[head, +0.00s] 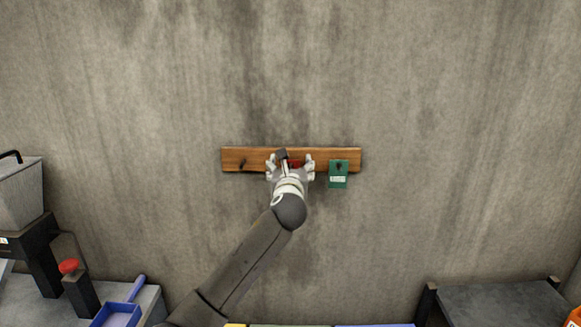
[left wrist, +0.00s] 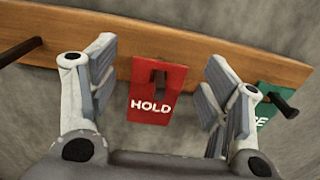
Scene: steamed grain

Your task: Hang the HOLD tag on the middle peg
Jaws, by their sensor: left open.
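The red HOLD tag (left wrist: 152,104) hangs on the middle peg (left wrist: 158,74) of the wooden board, seen in the left wrist view. In the head view only a bit of the red tag (head: 295,164) shows behind my gripper. My left gripper (left wrist: 155,85) is open, its fingers on either side of the tag and apart from it. In the head view my left gripper (head: 291,162) is in front of the board's middle. My right gripper is not in view.
The wooden peg board (head: 232,153) is on a grey wall. Its left peg (head: 242,164) is bare. A green tag (head: 338,181) hangs on the right peg. Below left are a red-knobbed device (head: 69,266) and a blue scoop (head: 118,316); a grey-topped stand (head: 500,302) is below right.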

